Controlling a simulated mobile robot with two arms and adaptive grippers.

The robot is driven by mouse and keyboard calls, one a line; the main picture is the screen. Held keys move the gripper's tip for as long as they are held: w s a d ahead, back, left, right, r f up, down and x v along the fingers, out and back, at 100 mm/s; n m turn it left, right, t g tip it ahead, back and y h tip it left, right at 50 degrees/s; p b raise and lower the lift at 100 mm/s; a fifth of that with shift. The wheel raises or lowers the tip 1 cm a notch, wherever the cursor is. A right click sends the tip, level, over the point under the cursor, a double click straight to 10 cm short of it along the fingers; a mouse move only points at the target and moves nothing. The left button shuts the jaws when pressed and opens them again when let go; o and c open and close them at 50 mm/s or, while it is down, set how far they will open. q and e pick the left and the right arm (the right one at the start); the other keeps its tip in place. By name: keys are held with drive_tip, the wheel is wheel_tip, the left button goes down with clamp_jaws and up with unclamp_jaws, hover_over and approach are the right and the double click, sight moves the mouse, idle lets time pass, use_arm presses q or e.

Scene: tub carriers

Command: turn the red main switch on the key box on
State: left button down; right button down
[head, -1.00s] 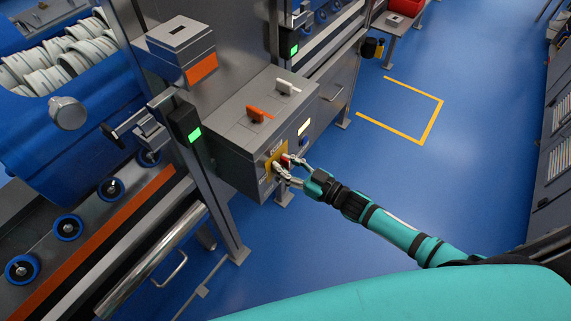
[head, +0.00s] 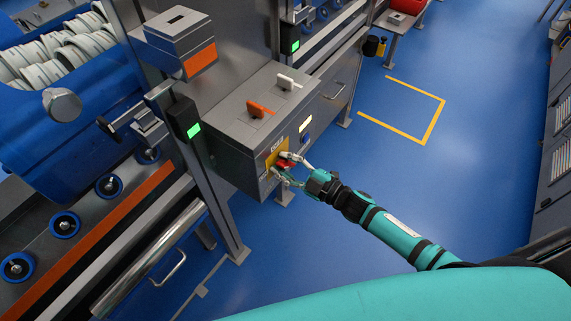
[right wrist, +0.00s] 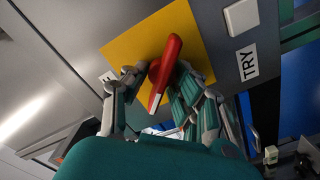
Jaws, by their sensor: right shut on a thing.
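The grey key box (head: 226,137) is mounted on the machine frame in the middle of the head view. On its front is a yellow plate (head: 276,150) with the red main switch (head: 284,163). In the right wrist view the red switch (right wrist: 166,66) is a tilted handle against the yellow plate (right wrist: 128,50). My right gripper (head: 290,167) is at the box front, shut on the red handle with fingers on both sides of it. The fingers hide part of the handle and plate. My left gripper is not in view.
An orange key (head: 259,108) and a white key (head: 288,84) stand on the box top. A white button (right wrist: 241,16) and a TRY label (right wrist: 248,62) are beside the plate. Blue floor (head: 360,170) to the right is free.

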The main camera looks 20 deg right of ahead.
drive_tip(key=n, duration=0.1)
drive_tip(key=n+b, duration=0.1)
drive_tip(key=n, duration=0.2)
drive_tip(key=shift+s+f+n+b, duration=0.1)
drive_tip(key=shift+f+n+b, duration=0.2)
drive_tip(key=shift+n, duration=0.1)
drive_tip(key=n+b, duration=0.1)
drive_tip(key=n, duration=0.3)
drive_tip(key=shift+a+b, duration=0.1)
drive_tip(key=shift+b, duration=0.3)
drive_tip(key=shift+n, duration=0.3)
drive_tip(key=c, duration=1.2)
unclamp_jaws()
drive_tip(key=shift+o, duration=0.2)
drive_tip(key=shift+s, duration=0.15)
drive_tip(key=v, duration=1.2)
